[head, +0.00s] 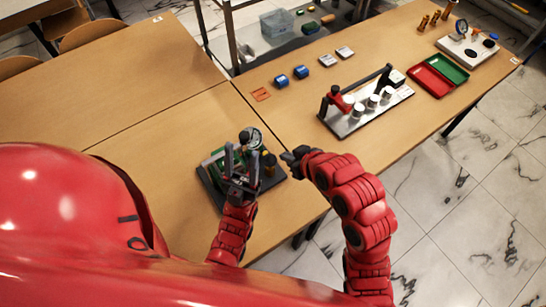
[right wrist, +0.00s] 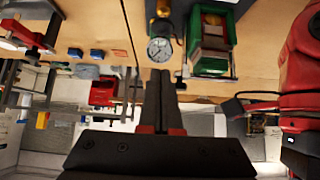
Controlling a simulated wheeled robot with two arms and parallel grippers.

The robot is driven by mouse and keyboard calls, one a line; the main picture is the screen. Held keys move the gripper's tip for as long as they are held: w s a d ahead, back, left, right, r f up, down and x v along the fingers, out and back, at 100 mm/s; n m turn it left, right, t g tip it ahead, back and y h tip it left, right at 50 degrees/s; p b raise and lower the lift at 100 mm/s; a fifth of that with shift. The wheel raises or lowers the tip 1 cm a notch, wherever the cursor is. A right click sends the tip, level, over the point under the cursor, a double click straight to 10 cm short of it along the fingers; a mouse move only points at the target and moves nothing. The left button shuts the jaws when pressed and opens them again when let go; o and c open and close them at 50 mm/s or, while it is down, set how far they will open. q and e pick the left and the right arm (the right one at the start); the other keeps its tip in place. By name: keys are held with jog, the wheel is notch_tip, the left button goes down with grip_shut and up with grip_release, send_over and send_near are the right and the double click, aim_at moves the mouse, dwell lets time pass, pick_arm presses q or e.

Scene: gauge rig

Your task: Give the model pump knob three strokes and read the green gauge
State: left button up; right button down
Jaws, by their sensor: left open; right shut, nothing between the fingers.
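The model pump is a green unit on a dark base (head: 271,184) on the near table, partly hidden behind my left gripper (head: 242,153). That gripper is open over the unit; I cannot tell whether it touches anything. A round white-faced gauge (head: 254,138) stands at the unit's far side, with a dark and brass-coloured part (head: 269,163) beside it. I cannot pick out the knob surely. My right gripper (head: 290,157) is shut and empty, right of the unit. The right wrist view shows its closed fingers (right wrist: 160,76) below the gauge (right wrist: 159,49) and the green pump body (right wrist: 211,45).
On the right-hand table are a rig with a red-and-black lever and several white cylinders on a plate (head: 345,127), blue items (head: 281,80), a red tray (head: 431,82), a green tray (head: 449,68) and another gauge rig (head: 468,46). The left table (head: 110,75) is clear.

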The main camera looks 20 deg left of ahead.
jog(key=b, duration=0.4)
send_over(273, 163)
notch_tip(273, 163, down, 8)
jog(key=shift+s+r, duration=0.1)
jog(key=shift+r, duration=0.15)
notch_tip(273, 163, down, 2)
jog(key=shift+f, duration=0.1)
jog(key=shift+f+b, duration=0.35)
jog(key=shift+f, duration=0.35)
notch_tip(273, 163, down, 3)
jog(key=b, duration=0.3)
